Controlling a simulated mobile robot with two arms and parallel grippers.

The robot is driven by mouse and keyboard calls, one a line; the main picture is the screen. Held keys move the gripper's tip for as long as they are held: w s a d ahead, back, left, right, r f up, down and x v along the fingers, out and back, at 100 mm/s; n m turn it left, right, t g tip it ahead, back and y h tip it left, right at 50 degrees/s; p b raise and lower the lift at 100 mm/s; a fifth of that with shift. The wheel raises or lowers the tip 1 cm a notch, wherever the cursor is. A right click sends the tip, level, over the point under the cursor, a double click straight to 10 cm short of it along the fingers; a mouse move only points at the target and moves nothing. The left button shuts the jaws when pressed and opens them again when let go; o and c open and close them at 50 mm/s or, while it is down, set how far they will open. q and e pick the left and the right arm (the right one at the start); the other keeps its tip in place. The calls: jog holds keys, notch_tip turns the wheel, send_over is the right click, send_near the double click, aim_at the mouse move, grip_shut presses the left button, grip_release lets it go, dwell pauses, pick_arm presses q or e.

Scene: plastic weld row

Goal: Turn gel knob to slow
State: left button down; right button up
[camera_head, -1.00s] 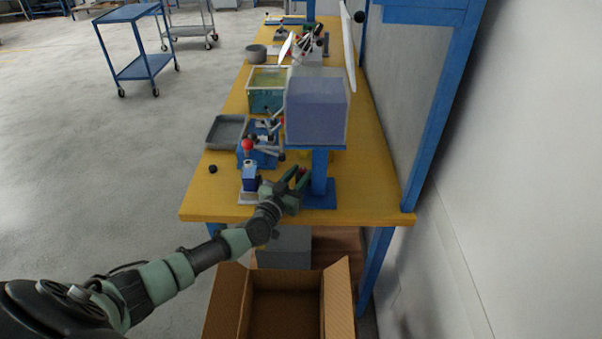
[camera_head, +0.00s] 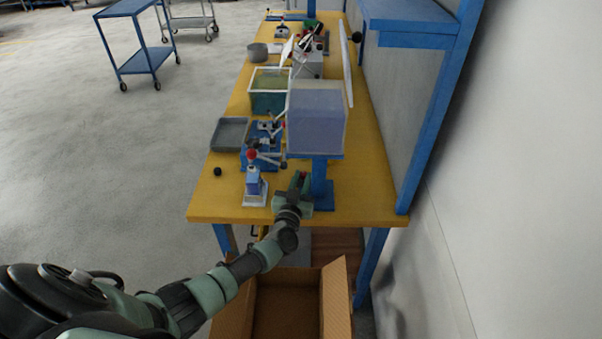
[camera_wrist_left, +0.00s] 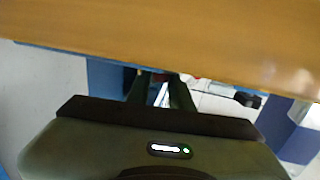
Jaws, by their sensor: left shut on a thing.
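A clear box with a blue-violet block (camera_head: 316,118) stands on a blue post (camera_head: 320,182) near the front right of the yellow bench. My left gripper (camera_head: 299,182) reaches in from the bench's front edge, just left of this post. Its jaws are shut on a small part beneath the box, which I take to be the gel knob. The knob is mostly hidden by the fingers, and its pointer or slow mark cannot be read. In the left wrist view the two dark fingers (camera_wrist_left: 160,84) are close together, with a bit of red beside them. My right gripper is not in view.
A small blue and white device (camera_head: 254,184) with a red ball stands just left of my gripper. A black knob (camera_head: 217,171) lies on the bench (camera_head: 228,205). A grey tray (camera_head: 230,147) is further back. An open cardboard box (camera_head: 338,295) is below the front edge.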

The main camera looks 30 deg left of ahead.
pick_arm(q)
jog(key=c, duration=1.5)
grip_release()
